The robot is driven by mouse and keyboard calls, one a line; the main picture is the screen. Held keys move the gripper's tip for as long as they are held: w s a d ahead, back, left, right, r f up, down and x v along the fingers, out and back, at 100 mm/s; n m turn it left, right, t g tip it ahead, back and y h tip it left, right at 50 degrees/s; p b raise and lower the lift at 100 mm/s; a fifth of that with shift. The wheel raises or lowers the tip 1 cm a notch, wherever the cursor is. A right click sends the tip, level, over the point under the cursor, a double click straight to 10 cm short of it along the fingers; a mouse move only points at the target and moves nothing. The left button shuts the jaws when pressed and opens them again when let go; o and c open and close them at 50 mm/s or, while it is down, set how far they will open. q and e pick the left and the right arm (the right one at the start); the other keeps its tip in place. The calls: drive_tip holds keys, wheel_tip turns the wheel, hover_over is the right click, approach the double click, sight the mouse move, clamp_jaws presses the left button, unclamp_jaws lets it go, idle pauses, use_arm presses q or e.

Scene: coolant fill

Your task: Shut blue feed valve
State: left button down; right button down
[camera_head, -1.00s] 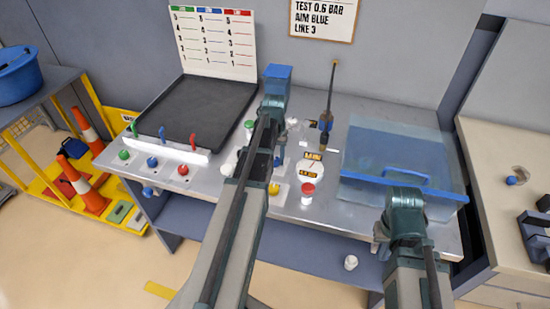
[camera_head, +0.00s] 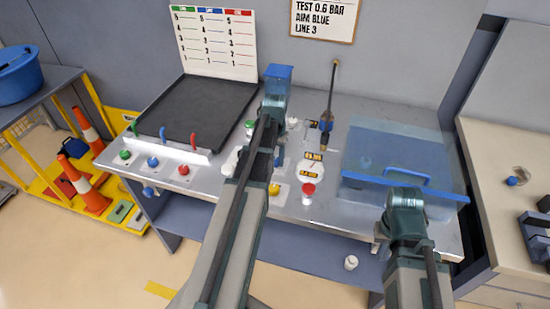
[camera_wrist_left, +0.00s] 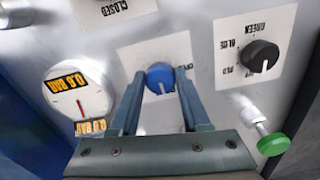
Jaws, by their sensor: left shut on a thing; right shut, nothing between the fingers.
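The blue feed valve is a round blue knob (camera_wrist_left: 160,75) on a pale plate in the left wrist view, with a white mark at its lower edge. Lettering on the plate is partly hidden by my fingers. My left gripper (camera_wrist_left: 160,82) is shut on this knob, one finger on each side. In the head view my left arm covers most of this spot. A gauge (camera_wrist_left: 80,100) left of the knob has a red needle and a yellow 0.6 BAR label. My right gripper is hidden behind its own arm in the head view.
A black selector knob (camera_wrist_left: 260,56) and a green-capped fitting (camera_wrist_left: 273,144) lie right of the valve.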

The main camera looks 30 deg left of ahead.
sight(275, 160)
use_arm(q)
drive_tip(key=shift+c, duration=1.9)
unclamp_jaws()
wheel_tip(275, 160, up, 14)
drive_tip(key=p, duration=1.4)
drive_tip(key=shift+f, duration=0.15)
drive_tip(key=s+d+f+m+b, duration=0.1)
drive_tip(key=s+d, duration=0.4)
drive_tip(key=d, duration=0.5)
drive_tip(key=s+d+f+m+b, duration=0.2)
drive_tip(key=s+d, duration=0.3)
drive_tip(key=d, duration=0.5)
drive_tip(key=s+d+f+m+y+b, duration=0.1)
drive_tip(key=s+d+f+b, duration=0.1)
drive_tip(key=s+d, duration=0.4)
drive_tip(key=d+b, duration=0.1)
drive_tip(key=d, duration=0.3)
drive_tip(key=shift+d+f+m, duration=0.25)
drive_tip(key=shift+d+m, duration=0.05)
drive_tip(key=shift+m, duration=0.1)
